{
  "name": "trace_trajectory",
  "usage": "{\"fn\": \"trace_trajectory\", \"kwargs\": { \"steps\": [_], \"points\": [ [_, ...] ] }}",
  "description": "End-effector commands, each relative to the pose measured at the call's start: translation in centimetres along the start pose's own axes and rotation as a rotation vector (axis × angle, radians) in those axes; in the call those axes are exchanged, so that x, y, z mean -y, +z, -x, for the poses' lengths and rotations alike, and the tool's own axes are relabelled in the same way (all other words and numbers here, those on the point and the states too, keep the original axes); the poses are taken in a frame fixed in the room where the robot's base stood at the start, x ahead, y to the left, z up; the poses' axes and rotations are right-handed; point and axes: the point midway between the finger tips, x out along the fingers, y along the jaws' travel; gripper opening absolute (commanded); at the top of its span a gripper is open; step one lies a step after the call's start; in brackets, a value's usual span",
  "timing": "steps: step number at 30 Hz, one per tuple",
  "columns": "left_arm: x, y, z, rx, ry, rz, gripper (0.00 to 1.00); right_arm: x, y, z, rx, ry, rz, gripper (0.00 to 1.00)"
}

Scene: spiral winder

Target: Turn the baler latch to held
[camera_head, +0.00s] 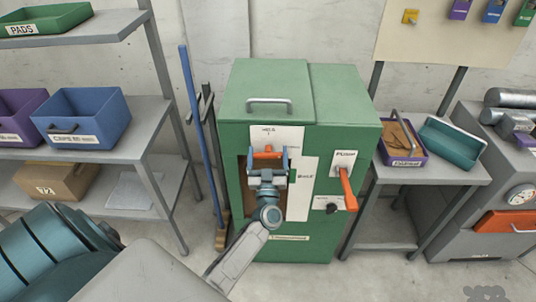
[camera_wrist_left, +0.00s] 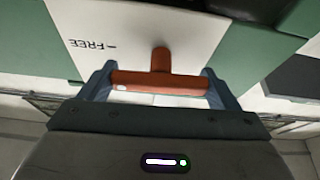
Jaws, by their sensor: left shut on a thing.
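The baler (camera_head: 265,80) is a green cabinet with a white plate (camera_head: 290,136) on its front. The latch is an orange T-shaped handle (camera_head: 267,152) on that plate, also seen in the left wrist view (camera_wrist_left: 160,84). My left gripper (camera_head: 267,160) is shut on the latch's crossbar, one finger at each end. In the left wrist view, the word FREE (camera_wrist_left: 93,44) with a tick mark appears upside down to the left of the latch's stem. A small label (camera_head: 268,129) above the latch is too small to read surely. My right gripper is not in view.
An orange lever (camera_head: 346,188) and a dark knob (camera_head: 331,208) sit to the right on the baler's front. A blue pole (camera_head: 200,130) stands close to its left side. Shelves with bins are at left; a small table (camera_head: 455,170) is at right.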

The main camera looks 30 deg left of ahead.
Motion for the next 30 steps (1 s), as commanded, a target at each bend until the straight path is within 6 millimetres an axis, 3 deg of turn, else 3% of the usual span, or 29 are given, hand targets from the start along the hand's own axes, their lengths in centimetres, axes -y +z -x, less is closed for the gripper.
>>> {"fn": "trace_trajectory", "kwargs": {
  "steps": [30],
  "points": [
    [0.1,-0.1,0.0,0.001,-0.346,0.831,0.61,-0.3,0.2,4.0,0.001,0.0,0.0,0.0]
  ]
}}
